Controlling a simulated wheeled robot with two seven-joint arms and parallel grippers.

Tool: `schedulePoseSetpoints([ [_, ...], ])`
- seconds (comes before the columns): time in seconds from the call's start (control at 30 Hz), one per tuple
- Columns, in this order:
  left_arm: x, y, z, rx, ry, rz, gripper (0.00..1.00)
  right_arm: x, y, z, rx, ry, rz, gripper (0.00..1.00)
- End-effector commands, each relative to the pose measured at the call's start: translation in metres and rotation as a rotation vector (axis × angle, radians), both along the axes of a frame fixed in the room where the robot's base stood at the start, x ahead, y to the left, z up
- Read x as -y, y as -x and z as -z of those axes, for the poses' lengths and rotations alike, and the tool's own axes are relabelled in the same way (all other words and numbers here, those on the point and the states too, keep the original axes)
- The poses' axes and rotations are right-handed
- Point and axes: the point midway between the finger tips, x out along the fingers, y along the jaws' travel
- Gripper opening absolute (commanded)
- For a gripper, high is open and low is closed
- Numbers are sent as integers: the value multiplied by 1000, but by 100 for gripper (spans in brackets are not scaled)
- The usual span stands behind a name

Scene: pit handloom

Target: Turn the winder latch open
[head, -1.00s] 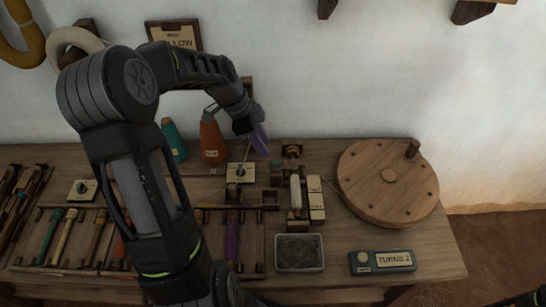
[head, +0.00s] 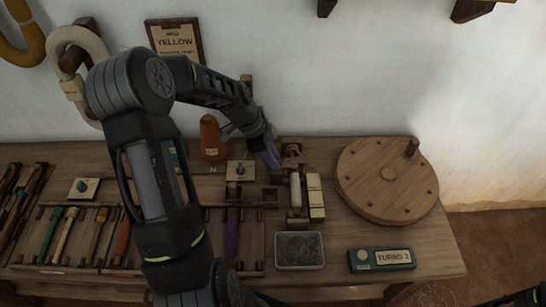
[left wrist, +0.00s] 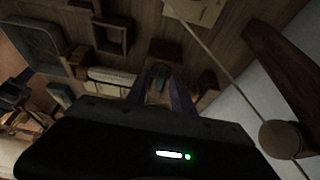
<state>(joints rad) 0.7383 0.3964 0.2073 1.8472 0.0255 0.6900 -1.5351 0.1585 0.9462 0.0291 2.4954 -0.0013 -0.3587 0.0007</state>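The small wooden winder (head: 292,149) stands at the back of the bench, left of the big round wooden wheel. My left gripper (head: 273,158) points down just beside its left side, with purple fingers. The latch's own shape is too small to make out in the head view. My right gripper does not show.
The round wheel (head: 388,182) with an upright peg stands at right. A grey tray (head: 299,251) and a "TURNS 2" box (head: 381,260) lie in front. An orange cone (head: 212,138) and a cream dial plate (head: 240,171) are close on the left. Coloured bobbins fill racks farther left.

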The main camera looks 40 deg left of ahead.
Motion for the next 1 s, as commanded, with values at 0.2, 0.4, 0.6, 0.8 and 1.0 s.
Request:
schedulePoseSetpoints([
  [0.2,0,0,0,0,0,0,10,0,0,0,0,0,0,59],
  [0.4,0,0,0,0,0,0,0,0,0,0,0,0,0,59],
  [0.6,0,0,0,0,0,0,0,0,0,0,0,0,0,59],
  [0.8,0,0,0,0,0,-1,0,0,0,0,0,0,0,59],
  [1.0,0,0,0,0,0,-23,0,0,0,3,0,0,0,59],
])
